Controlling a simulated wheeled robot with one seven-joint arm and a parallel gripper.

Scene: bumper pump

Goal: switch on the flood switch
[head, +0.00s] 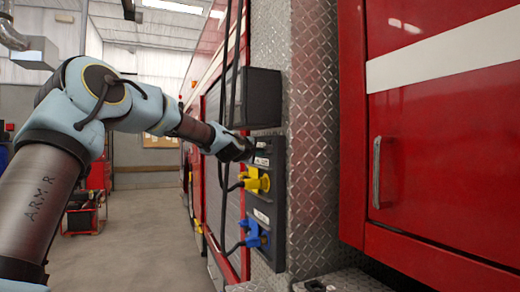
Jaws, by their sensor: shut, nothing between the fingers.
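A dark panel (275,206) is fixed upright on the side of the red truck. It carries a yellow fitting (258,182) in the middle and a blue fitting (255,236) lower down, with small pale labels I cannot read. No flood switch can be told apart for sure; the upper left of the panel is partly behind my gripper. My gripper (249,152) is shut with nothing in it, at the upper part of the panel, above the yellow fitting. I cannot tell whether it touches the panel.
A black box (255,97) juts out just above the panel. Dark cables hang down left of it. Diamond plate (312,140) and a red cabinet door with a handle (376,172) lie to the right.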

